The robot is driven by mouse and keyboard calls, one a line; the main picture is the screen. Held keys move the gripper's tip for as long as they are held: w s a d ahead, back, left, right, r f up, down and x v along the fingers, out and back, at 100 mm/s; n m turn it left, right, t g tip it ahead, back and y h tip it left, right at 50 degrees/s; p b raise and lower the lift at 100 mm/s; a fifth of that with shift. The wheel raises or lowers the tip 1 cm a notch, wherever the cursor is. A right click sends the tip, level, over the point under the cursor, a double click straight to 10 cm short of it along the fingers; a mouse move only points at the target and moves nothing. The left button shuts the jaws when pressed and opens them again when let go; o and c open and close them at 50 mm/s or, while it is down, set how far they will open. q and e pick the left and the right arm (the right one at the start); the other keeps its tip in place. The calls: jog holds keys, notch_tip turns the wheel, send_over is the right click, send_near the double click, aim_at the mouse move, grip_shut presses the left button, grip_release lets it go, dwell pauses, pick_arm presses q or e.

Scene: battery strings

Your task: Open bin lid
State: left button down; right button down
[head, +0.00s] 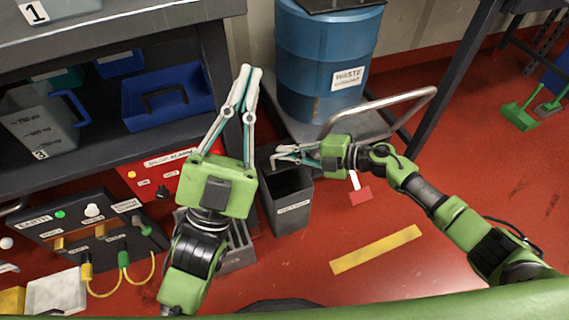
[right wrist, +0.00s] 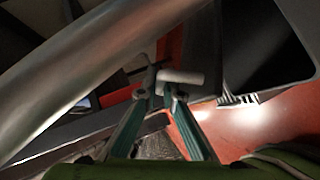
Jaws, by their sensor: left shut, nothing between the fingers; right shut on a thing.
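A small dark grey bin (head: 290,212) with a white label stands on the red floor, and its dark top looks open. My right gripper (head: 277,158) is at the bin's back upper edge. In the right wrist view its fingers (right wrist: 166,92) are shut on a short pale bar (right wrist: 184,77). The bar looks like a handle; whether it belongs to the bin lid I cannot tell. My left gripper (head: 246,72) is shut and empty, pointing up left of the bin in front of the shelf post.
A blue waste barrel (head: 325,65) stands on a grey trolley with a curved metal handle (head: 400,101), close behind my right gripper. Shelves (head: 90,160) and a cabled panel (head: 85,235) fill the left. Open red floor with a yellow stripe (head: 375,249) lies at right.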

pick_arm(q)
jog(key=w+d+f+m+g+y, duration=0.2)
jog(key=w+d+f+m+g, duration=0.4)
jog(key=d+f, duration=0.45)
jog(key=m+g+y, duration=0.4)
jog(key=m+y, duration=0.7)
jog(key=y, duration=0.3)
send_near(284, 166)
jog(key=d+r, duration=0.2)
jog(key=d, duration=0.1)
jog(key=s+a+m+y, duration=0.1)
jog(key=s+m+y, duration=0.1)
jog(key=m+y, duration=0.1)
jog(key=x, duration=0.9)
jog(key=shift+w+a+r, duration=0.2)
jog(key=shift+w, duration=0.2)
